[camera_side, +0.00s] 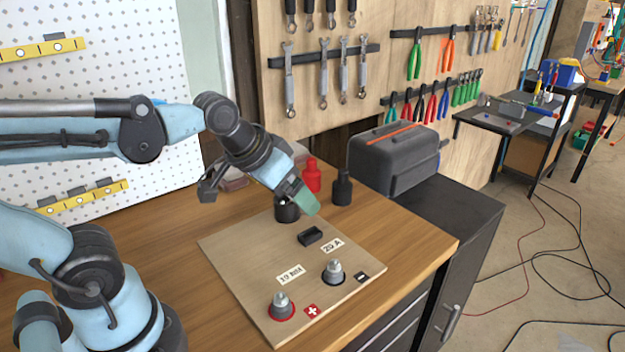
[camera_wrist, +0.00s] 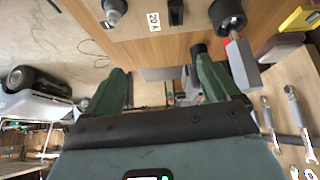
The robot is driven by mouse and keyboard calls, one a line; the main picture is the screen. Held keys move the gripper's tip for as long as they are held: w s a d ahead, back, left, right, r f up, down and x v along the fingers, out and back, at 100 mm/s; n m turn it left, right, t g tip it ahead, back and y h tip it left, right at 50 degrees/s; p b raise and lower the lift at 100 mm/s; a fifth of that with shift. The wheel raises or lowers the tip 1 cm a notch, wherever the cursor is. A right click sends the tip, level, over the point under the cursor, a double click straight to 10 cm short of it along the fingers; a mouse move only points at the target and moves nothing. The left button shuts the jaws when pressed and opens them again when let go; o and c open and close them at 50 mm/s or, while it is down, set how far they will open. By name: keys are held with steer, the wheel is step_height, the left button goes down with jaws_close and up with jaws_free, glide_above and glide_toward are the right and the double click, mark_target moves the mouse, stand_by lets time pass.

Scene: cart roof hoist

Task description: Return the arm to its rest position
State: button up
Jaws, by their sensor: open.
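My gripper (camera_side: 304,200), with green fingers, is in the air above the back part of a wooden board (camera_side: 235,255) in the side view. In the wrist view its two fingers (camera_wrist: 160,68) are spread, with nothing seen held between them. In the side view the gripper overlaps a black round holder (camera_side: 286,211) at the board's back edge. In the wrist view a grey block-shaped piece (camera_wrist: 242,62) stands out from this holder (camera_wrist: 229,16), beside the right finger. My arm is bent and reaches in from the left.
The board bears a metal post with a red ring (camera_side: 281,305), another with a dark ring (camera_side: 333,271), and a black block (camera_side: 310,236). A red bottle (camera_side: 312,176), a black bottle (camera_side: 342,188) and a dark toolbox (camera_side: 395,160) stand behind.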

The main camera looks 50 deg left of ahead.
steer(key=shift+s+d+f+m+t, duration=0.2)
steer(key=shift+s+f+m+t, duration=0.1)
steer(key=shift+s+f, duration=0.65)
